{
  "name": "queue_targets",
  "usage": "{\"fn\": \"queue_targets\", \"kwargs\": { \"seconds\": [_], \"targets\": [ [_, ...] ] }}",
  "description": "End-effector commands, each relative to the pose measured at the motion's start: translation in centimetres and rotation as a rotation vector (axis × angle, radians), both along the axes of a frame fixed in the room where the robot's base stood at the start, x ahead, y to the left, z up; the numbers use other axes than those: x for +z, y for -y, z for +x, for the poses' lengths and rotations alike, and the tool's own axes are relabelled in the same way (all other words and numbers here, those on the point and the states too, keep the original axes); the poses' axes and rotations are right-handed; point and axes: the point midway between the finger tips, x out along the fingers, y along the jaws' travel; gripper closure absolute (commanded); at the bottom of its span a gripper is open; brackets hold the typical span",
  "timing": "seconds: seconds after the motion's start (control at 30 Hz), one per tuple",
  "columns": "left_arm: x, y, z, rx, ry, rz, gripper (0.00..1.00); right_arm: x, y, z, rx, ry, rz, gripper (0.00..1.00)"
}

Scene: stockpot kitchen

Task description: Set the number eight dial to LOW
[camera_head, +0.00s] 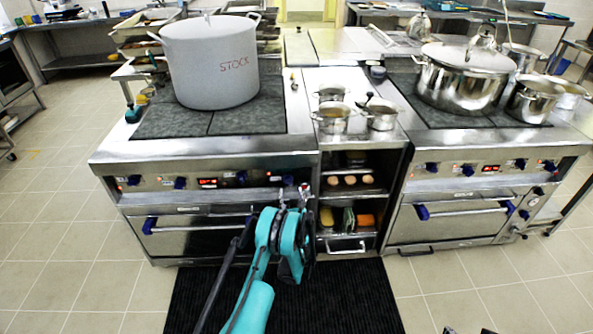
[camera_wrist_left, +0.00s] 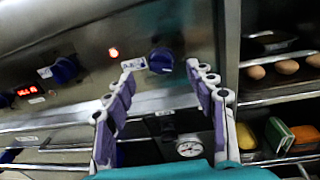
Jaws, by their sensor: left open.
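Several blue dials sit on the front panel of the left range (camera_head: 215,182). In the left wrist view a blue dial (camera_wrist_left: 161,61) stands just beyond and between my fingertips, with a small white label to its left; the number is too blurred to read. Another blue dial (camera_wrist_left: 64,70) is farther left. I cannot tell from the labels which dial is number eight. My left gripper (camera_wrist_left: 160,72) is open and empty, and it also shows in the head view (camera_head: 290,190) at the right end of the panel. A dark piece at the head view's bottom edge may be my right gripper; its jaws cannot be made out.
A large stockpot (camera_head: 212,65) stands on the left range. An oven handle (camera_head: 195,227) runs below the dials, and a round gauge (camera_wrist_left: 190,148) shows there. An open shelf unit (camera_head: 345,205) with eggs adjoins on the right. Another range (camera_head: 470,175) stands beyond it.

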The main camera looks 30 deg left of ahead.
Motion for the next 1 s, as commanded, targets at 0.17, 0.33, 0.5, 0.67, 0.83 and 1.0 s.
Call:
{"fn": "queue_targets", "kwargs": {
  "seconds": [0.17,0.33,0.5,0.67,0.83,1.0],
  "targets": [
    [2.6,0.1,0.5,0.013,0.046,-0.106,0.44,0.1,0.0,0.0,0.000,0.000,0.000,0.60],
    [5.9,0.4,0.8,0.033,0.104,-0.242,0.44,0.1,0.0,0.0,0.000,0.000,0.000,0.60],
    [9.3,0.9,0.6,0.058,0.168,-0.396,0.44,0.1,0.0,0.0,0.000,0.000,0.000,0.60],
    [12.3,1.5,0.1,0.084,0.227,-0.540,0.44,0.2,0.0,0.0,0.000,0.000,0.000,0.60],
    [15.3,2.3,-0.9,0.117,0.287,-0.694,0.44,0.2,0.0,0.0,0.000,0.000,0.000,0.60],
    [18.0,3.3,-2.3,0.156,0.344,-0.846,0.44,0.2,0.0,0.0,0.000,0.000,0.000,0.60]
  ]
}}
